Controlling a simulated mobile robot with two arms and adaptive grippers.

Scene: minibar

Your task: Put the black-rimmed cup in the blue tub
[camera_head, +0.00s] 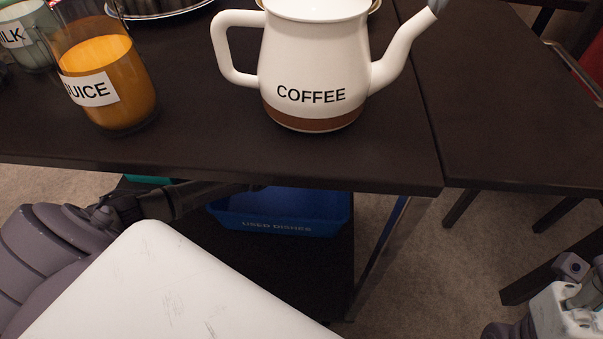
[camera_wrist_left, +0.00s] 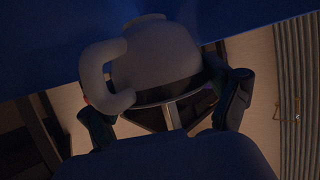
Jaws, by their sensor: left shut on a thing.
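The blue tub (camera_head: 285,222), lettered "USED DISHES", sits under the near edge of the table in the head view; a blue surface (camera_wrist_left: 220,15), likely the tub, fills the top of the left wrist view. My left gripper (camera_wrist_left: 168,100) is shut on the black-rimmed cup (camera_wrist_left: 165,55), with a finger on each side of it. The cup looks pale grey in the dim light, with its handle to the left and its dark rim towards the lower part of the picture. In the head view the cup and the left fingertips are hidden. My right wrist shows at the lower right; its fingers cannot be made out.
A white coffee pot (camera_head: 315,60) and a juice glass (camera_head: 105,80) stand on the dark table (camera_head: 200,150), with a milk glass (camera_head: 25,40) at far left. The tabletop overhangs the tub. A table leg (camera_head: 380,255) stands right of the tub. Another table (camera_head: 520,120) adjoins on the right.

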